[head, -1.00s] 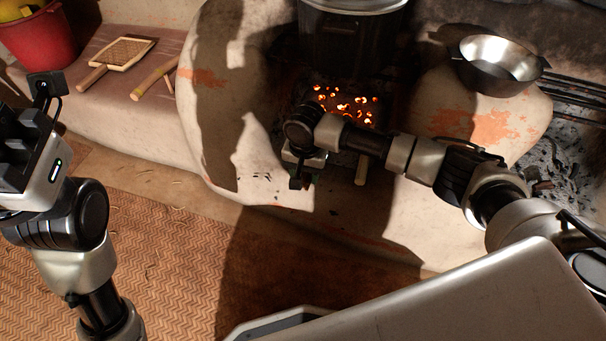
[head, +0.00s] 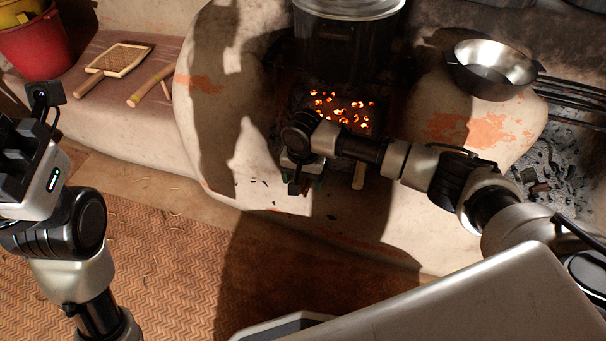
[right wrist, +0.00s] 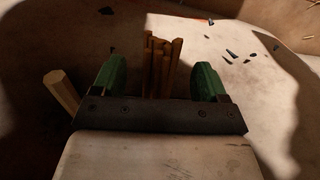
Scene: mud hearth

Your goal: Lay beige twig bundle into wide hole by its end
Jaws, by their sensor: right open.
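The beige twig bundle (right wrist: 163,62) shows in the right wrist view as several thin brown sticks between the open green-tipped fingers of my right gripper (right wrist: 155,78), with gaps on both sides. In the head view my right gripper (head: 301,184) is low at the front of the hearth, and its wrist hides the bundle. The wide hole (head: 338,125) is the dark fire mouth with glowing embers, just beyond the right gripper. My left gripper (head: 22,135) is at the left edge, away from the hearth; its fingertips are not clear.
A thicker stick (right wrist: 62,91) lies beside the right gripper; its end shows in the head view (head: 359,173). A black pot (head: 343,48) stands over the fire. A metal bowl (head: 493,66) sits right. A red bucket (head: 41,45) and a woven fan (head: 119,59) are left.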

